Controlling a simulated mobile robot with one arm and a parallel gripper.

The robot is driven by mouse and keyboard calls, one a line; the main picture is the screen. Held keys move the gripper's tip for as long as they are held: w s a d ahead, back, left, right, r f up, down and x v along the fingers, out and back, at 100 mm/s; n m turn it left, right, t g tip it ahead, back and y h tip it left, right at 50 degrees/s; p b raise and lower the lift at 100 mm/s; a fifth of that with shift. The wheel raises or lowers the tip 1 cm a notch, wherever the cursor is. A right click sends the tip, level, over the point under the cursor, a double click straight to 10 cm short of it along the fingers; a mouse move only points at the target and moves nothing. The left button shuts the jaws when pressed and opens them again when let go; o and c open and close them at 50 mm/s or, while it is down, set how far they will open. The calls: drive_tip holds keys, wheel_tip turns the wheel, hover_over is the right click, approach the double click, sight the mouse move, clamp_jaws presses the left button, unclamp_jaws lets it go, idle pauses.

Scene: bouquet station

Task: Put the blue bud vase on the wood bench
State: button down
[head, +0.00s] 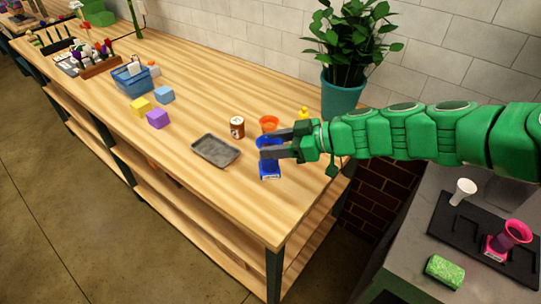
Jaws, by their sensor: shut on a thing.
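The blue bud vase (269,169) is small and deep blue, with a pale label near its base. It is upright near the right end of the wood bench (215,195). My gripper (264,149) reaches in from the right and is shut on the vase's upper part, with the dark fingers covering some of it. I cannot tell whether the vase's base touches the bench top.
A grey tray (216,150) lies just left of the vase. A brown jar (237,127), an orange vase (269,123) and a potted plant (343,95) stand behind. At lower right, a grey counter (400,262) holds a black rack (462,228), a pink vase (511,235) and a green sponge (444,271). The bench front is clear.

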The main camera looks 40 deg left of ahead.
drive_tip(key=w+a+f, duration=0.3)
drive_tip(key=f, duration=0.5)
drive_tip(key=shift+a+f, duration=0.25)
drive_tip(key=shift+f, duration=0.05)
drive_tip(key=shift+f, duration=0.15)
drive_tip(key=c, duration=0.5)
unclamp_jaws()
drive_tip(key=shift+c, duration=0.2)
drive_tip(key=v, duration=1.2)
